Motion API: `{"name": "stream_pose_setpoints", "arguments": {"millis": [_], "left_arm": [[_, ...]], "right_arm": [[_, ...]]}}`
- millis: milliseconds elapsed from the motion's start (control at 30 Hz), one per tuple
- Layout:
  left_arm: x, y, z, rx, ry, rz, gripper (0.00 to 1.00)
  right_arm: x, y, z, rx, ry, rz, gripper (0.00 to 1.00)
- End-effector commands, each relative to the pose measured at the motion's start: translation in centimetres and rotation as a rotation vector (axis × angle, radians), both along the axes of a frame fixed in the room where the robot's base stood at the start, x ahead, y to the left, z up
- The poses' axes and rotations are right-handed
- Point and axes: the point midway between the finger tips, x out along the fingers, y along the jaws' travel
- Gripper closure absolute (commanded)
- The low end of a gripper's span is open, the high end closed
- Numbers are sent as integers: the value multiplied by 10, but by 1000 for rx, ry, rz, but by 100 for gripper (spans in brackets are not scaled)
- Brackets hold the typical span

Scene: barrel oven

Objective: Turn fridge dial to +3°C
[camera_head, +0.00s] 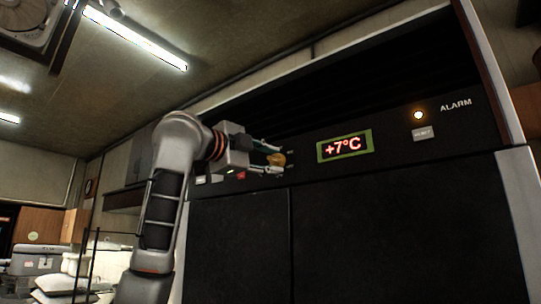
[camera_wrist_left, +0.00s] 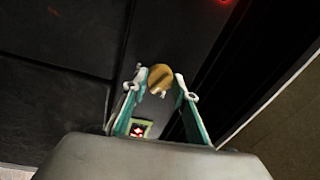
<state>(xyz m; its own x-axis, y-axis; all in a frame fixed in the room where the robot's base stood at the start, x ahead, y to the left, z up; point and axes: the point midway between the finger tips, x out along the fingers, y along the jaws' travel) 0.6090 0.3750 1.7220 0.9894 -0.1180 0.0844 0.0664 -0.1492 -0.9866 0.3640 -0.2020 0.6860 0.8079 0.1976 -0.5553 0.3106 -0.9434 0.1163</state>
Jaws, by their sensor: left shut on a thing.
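The fridge dial (camera_wrist_left: 160,79) is a round brass-coloured knob on the dark fridge panel. My left gripper (camera_wrist_left: 162,86) has its two fingers on either side of the dial and is shut on it. In the head view the dial (camera_head: 277,160) shows between the fingertips of my left gripper (camera_head: 272,158), partly hidden by them. The display (camera_head: 344,146) to its right reads +7°C in red in a green frame. My right gripper is not in view.
The dark fridge front (camera_head: 400,215) fills the right of the head view. White sacks (camera_head: 70,280) lie at the lower left. A lit tube lamp (camera_head: 135,38) hangs from the ceiling.

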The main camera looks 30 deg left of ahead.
Motion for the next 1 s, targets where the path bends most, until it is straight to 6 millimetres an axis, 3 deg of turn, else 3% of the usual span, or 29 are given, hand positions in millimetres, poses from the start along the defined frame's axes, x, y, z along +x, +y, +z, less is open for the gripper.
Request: {"name": "stream_pose_setpoints", "arguments": {"millis": [700, 733, 800, 1000], "left_arm": [[0, -1, -1, 81, -5, -2, 94], [1, -1, -1, 82, -4, -2, 70], [1, -1, -1, 82, -5, -3, 55], [0, -1, -1, 80, -6, -1, 55]], "right_arm": [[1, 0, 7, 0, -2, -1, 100], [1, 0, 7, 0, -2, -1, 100], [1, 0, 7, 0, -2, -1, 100], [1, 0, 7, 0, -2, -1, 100]]}}
